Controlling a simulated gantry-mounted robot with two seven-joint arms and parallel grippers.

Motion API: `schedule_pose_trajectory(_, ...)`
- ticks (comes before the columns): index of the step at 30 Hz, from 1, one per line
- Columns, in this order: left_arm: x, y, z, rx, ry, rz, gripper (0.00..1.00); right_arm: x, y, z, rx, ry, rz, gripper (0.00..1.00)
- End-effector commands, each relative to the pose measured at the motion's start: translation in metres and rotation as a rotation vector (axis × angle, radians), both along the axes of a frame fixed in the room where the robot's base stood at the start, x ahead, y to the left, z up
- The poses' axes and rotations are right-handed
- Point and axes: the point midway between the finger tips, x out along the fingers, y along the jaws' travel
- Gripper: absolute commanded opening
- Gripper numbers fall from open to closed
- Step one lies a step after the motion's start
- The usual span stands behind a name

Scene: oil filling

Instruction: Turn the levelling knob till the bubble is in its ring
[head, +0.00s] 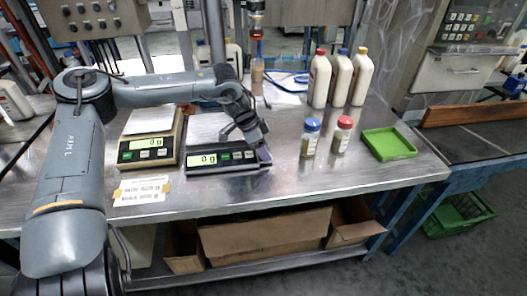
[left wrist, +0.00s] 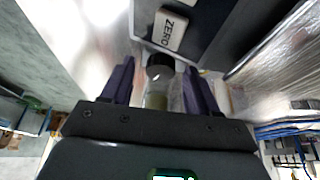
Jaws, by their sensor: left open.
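The right-hand scale (head: 230,170) stands on the steel bench with a black front, several buttons and a display reading 0 g. My left gripper (head: 262,152) is at its front right corner, pointing down. In the left wrist view, my left gripper (left wrist: 158,82) is open, with a purple finger on each side of a dark round knob (left wrist: 160,62). The knob sits near the scale's ZERO button (left wrist: 170,30). A pale, yellowish cylindrical shape (left wrist: 157,97) shows below the knob. I cannot make out the bubble or its ring. My right gripper is not in view.
A second scale (head: 150,150) stands left of the first, with a label card (head: 142,190) in front. Blue-capped (head: 310,138) and red-capped (head: 342,134) jars, a green tray (head: 389,143) and white bottles (head: 340,78) stand to the right.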

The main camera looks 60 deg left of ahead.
Motion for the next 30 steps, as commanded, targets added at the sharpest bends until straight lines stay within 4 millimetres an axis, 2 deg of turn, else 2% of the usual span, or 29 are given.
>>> schedule_pose_trajectory(11,0.0015,-0.0007,-0.0031,0.000,0.000,0.000,0.60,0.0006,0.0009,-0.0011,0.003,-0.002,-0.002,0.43)
schedule_pose_trajectory(14,0.0014,-0.0006,-0.0032,0.000,0.000,0.000,0.47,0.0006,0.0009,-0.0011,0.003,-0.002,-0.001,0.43)
schedule_pose_trajectory(22,0.0013,-0.0006,-0.0032,0.000,0.000,0.000,0.06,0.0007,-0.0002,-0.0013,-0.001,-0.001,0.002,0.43)
schedule_pose_trajectory(30,0.0010,-0.0002,-0.0027,0.001,0.002,-0.028,0.04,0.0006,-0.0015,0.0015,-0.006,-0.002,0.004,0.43)
